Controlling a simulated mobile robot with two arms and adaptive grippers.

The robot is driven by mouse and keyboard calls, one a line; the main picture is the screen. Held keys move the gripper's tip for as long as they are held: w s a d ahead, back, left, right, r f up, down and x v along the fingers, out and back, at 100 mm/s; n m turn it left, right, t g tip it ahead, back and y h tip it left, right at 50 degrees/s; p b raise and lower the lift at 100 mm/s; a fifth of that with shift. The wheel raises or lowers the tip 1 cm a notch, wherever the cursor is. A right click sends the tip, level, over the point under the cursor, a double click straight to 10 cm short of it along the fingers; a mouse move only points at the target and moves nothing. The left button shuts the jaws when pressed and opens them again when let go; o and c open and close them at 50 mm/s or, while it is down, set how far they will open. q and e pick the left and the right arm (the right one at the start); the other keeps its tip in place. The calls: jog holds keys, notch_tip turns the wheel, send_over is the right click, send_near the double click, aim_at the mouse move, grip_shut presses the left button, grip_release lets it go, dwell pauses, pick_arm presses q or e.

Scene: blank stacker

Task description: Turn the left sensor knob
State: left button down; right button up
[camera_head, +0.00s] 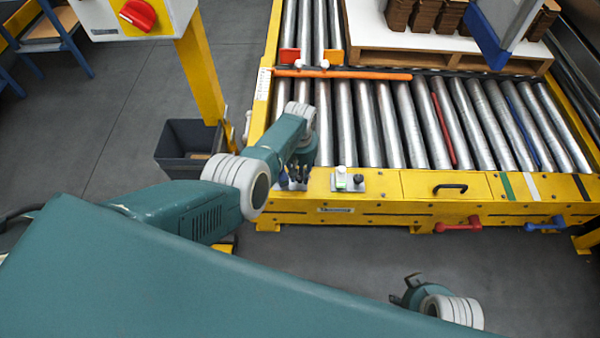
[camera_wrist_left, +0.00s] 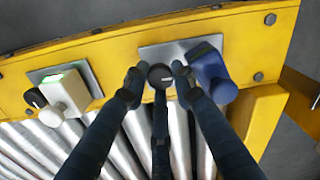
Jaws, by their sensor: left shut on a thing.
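The left sensor's knob (camera_wrist_left: 160,76) is round and dark with a pale mark line, on a grey plate (camera_wrist_left: 150,52) beside the blue sensor (camera_wrist_left: 212,68). My left gripper (camera_wrist_left: 157,82) is shut on this knob, its dark fingers around it. In the head view, my left gripper (camera_head: 297,178) reaches down over the plate at the conveyor's near left corner and hides the knob. The blue sensor (camera_head: 283,180) shows only in part there. My right gripper (camera_head: 405,290) is low in the head view, away from the conveyor; its finger opening is unclear.
A white sensor (camera_head: 341,177) with a green light and a black knob (camera_head: 358,180) stand to the right on the yellow frame (camera_head: 425,185). Metal rollers (camera_head: 390,120) lie behind. A yellow post (camera_head: 200,75) and a dark bin (camera_head: 185,145) stand at left.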

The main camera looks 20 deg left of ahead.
aim_at(300, 176)
pick_arm(q)
jog(key=shift+n, duration=1.5)
pick_arm(e)
jog(key=shift+f, duration=0.3)
jog(key=shift+s+f, duration=0.1)
pick_arm(q)
jog(key=c, duration=1.4)
grip_release()
pick_arm(e)
jog(key=shift+w+r, duration=0.2)
pick_arm(q)
jog(key=shift+a+r, duration=0.1)
jog(key=shift+r, duration=3.9)
pick_arm(e)
jog(key=shift+s+f, duration=0.1)
